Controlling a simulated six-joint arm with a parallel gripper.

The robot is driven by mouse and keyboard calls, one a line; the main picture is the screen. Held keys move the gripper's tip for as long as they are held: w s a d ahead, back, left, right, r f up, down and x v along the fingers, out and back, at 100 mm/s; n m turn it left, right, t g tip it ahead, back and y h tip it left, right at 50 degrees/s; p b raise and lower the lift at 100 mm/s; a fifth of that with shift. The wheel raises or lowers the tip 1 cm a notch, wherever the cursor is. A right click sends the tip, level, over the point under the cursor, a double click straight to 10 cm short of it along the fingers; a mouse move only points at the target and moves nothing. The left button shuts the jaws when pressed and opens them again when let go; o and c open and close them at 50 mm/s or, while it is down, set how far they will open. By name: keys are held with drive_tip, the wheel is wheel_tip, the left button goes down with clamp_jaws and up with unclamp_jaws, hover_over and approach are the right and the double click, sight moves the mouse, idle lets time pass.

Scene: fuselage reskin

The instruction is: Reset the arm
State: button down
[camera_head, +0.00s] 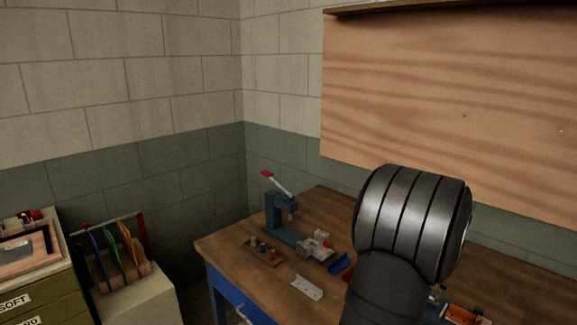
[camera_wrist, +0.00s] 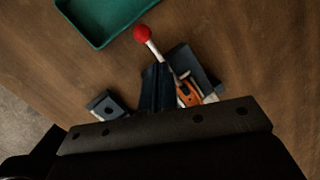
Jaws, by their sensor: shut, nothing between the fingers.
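In the wrist view my gripper (camera_wrist: 158,88) reaches up from the dark bar at the bottom edge, its fingers together with nothing seen between them. It points at the wooden bench (camera_wrist: 240,50), over or beside a clamp-like device with a red ball knob (camera_wrist: 142,33) and an orange part (camera_wrist: 188,94). I cannot tell whether it touches the device. In the head view my dark arm hides the gripper and part of the bench (camera_head: 225,246).
A green tray (camera_wrist: 98,30) lies near the device. In the head view a blue lever press (camera_head: 279,212), a small parts holder (camera_head: 262,251) and a metal plate (camera_head: 307,287) are on the bench. A rack with coloured sheets (camera_head: 118,250) stands at left.

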drive_tip(key=shift+s+d+r+t+y, duration=0.3)
drive_tip(key=shift+s+d+t+y, duration=0.3)
drive_tip(key=shift+s+d+t, duration=0.15)
drive_tip(key=shift+w+a, duration=0.1)
drive_tip(key=shift+w, duration=0.05)
